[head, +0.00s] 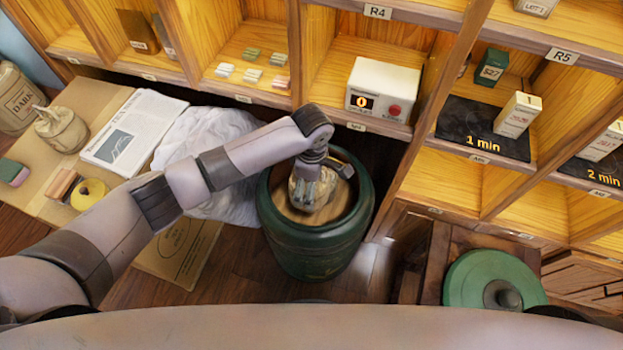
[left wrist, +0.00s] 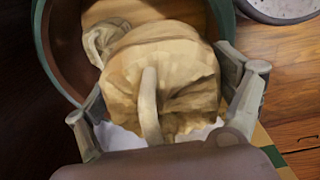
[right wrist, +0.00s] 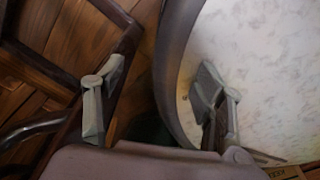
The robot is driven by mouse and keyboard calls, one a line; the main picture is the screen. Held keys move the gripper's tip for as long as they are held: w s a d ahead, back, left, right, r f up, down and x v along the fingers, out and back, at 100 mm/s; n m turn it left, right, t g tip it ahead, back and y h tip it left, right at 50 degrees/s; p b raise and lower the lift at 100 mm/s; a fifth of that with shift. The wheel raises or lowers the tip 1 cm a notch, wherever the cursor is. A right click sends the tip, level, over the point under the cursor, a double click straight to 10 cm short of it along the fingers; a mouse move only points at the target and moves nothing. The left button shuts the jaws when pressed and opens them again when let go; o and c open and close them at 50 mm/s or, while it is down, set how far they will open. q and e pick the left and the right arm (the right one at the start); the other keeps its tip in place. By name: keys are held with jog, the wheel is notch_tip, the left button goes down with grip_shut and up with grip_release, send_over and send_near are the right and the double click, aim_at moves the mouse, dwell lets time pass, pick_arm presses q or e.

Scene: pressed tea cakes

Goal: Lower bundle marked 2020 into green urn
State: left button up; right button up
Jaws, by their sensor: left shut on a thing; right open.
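The green urn (head: 318,255) stands uncovered on the floor in the middle of the head view. My left gripper (head: 314,188) points down at its mouth and is shut on a tan cloth bundle (left wrist: 170,65). The bundle appears within the urn's rim; its exact height above the bottom is unclear. No 2020 mark is readable on it. In the left wrist view, the urn wall (left wrist: 55,50) curves around the far side, and another pale cloth shape (left wrist: 103,42) lies beyond the bundle, perhaps a second bundle. My right gripper (right wrist: 160,100) is open and empty.
A green lid (head: 475,280) lies on a wooden stand at right. Shelves with a timer box (head: 384,90) rise behind the urn. At left, a low table (head: 105,95) holds a tied cloth bundle (head: 62,128) and papers. Crumpled white cloth (head: 205,135) lies beside the urn.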

pick_arm(q)
jog(key=shift+f+b, duration=0.5)
jog(key=shift+f, duration=0.9)
jog(key=shift+f+b, duration=0.85)
jog(key=shift+f, duration=1.15)
notch_tip(320, 180, down, 7)
jog(key=b, duration=0.3)
pick_arm(e)
jog(key=w+f, duration=0.1)
jog(key=f, duration=0.1)
jog(key=w+a+f, duration=0.1)
jog(key=w+f, duration=0.1)
jog(key=shift+w+f, duration=0.1)
jog(key=shift+f, duration=0.1)
pick_arm(q)
jog(key=shift+f+b, duration=0.65)
pick_arm(e)
jog(key=shift+w+r, duration=0.2)
jog(key=shift+r, duration=0.05)
